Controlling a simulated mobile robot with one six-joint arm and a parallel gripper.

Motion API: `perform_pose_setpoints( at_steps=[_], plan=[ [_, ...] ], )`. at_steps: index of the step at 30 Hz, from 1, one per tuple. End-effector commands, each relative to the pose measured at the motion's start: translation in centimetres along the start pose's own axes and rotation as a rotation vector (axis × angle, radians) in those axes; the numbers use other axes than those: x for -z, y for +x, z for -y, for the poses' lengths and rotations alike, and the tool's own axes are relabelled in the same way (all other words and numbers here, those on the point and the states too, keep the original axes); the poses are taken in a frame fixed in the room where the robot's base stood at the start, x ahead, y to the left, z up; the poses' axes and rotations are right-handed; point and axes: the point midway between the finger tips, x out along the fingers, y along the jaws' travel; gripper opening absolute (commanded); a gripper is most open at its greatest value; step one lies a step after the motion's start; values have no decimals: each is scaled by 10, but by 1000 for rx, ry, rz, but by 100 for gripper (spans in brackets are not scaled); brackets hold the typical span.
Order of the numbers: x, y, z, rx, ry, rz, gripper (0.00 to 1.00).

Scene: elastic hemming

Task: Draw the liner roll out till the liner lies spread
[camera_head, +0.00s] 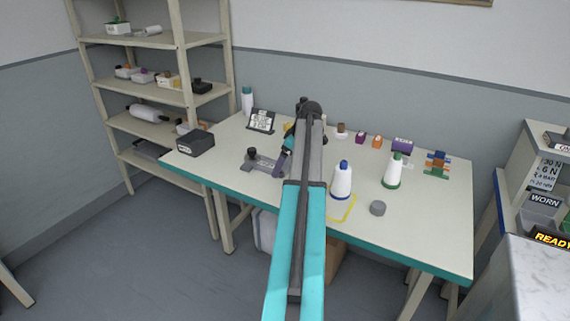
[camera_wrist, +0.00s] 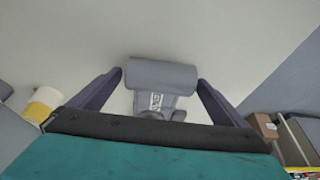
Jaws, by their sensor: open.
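In the wrist view a grey roll-like piece (camera_wrist: 162,74), which looks like the liner roll, lies across the pale surface. A smaller grey part with a printed label (camera_wrist: 157,101) shows just below it. My gripper (camera_wrist: 160,79) is open, with one purple finger to each side of the roll and gaps between. I cannot tell whether the fingers reach down to its height. In the head view my gripper (camera_head: 284,152) is over the left half of the table, mostly hidden by my arm. No spread liner can be made out.
A shelf (camera_head: 150,90) stands at left. The table's front right is clear.

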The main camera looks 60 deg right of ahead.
Motion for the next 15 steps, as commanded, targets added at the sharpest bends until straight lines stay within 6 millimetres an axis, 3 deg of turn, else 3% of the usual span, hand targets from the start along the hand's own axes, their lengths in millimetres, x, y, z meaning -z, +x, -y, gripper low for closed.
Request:
perform_pose_setpoints(
  at_steps=[8, 15],
  plan=[
    [0, -13, 0, -1, 0, 0, 97],
    [0, -43, -1, -2, 0, -1, 97]
  ],
)
